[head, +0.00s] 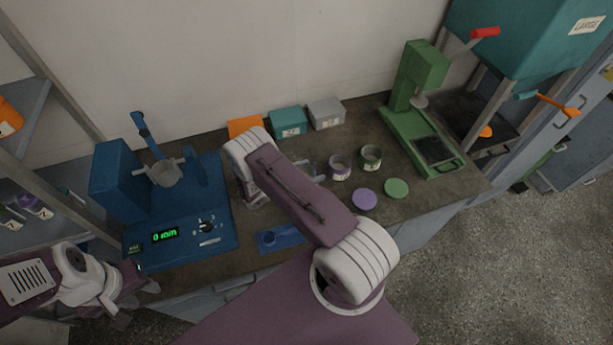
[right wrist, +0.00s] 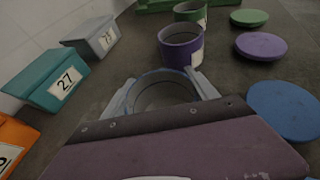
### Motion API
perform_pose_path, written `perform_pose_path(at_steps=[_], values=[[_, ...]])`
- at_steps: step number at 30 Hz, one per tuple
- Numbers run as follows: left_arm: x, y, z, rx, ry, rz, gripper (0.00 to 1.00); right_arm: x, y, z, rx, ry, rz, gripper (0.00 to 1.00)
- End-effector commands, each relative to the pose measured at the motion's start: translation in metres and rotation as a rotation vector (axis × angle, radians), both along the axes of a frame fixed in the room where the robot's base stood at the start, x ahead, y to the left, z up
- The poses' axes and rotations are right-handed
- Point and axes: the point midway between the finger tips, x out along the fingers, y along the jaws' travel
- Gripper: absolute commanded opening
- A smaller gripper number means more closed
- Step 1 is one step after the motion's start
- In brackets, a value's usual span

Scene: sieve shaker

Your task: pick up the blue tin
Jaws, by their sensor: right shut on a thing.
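The blue tin (right wrist: 162,92) is an open round tin with a blue rim in the right wrist view. My right gripper (right wrist: 164,92) has one finger on each side of it and is shut on it. Its lower part is hidden behind the gripper body. In the head view my right arm covers most of the tin, and the fingers (head: 312,169) show only in part beside the purple tin. My left gripper (head: 135,302) is at the lower left, in front of the blue machine, with its fingers apart and nothing between them.
Purple (head: 340,168) and green (head: 371,158) tins stand close by. Purple (head: 365,199), green (head: 396,188) and blue (right wrist: 284,108) lids lie nearby. Labelled boxes (head: 288,121) line the wall. A blue machine (head: 130,190) stands left, a green press (head: 420,90) right.

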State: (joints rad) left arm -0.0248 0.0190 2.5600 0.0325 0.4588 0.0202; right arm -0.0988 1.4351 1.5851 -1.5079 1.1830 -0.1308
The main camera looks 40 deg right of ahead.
Motion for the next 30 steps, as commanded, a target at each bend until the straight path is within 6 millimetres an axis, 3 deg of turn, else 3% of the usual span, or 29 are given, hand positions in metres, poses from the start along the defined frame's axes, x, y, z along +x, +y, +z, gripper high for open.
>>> perform_pose_path(at_steps=[5, 11, 21, 25, 30], values=[[0.000, 0.000, -0.001, 0.000, 0.000, 0.000, 0.36, 0.000, 0.000, 0.009, 0.000, -0.001, 0.000, 0.26], [0.000, 0.000, -0.005, 0.000, 0.000, 0.000, 0.36, -0.001, -0.004, 0.044, 0.000, -0.003, -0.003, 0.26], [0.000, 0.000, -0.016, 0.000, 0.000, 0.000, 0.36, -0.021, -0.081, 0.088, 0.000, -0.003, -0.007, 0.26], [0.000, 0.000, -0.019, 0.000, 0.000, 0.000, 0.36, -0.026, -0.102, 0.102, -0.001, -0.003, -0.004, 0.26], [0.000, 0.000, -0.020, 0.000, 0.000, 0.000, 0.36, -0.028, -0.113, 0.109, 0.000, 0.000, 0.000, 0.26]])
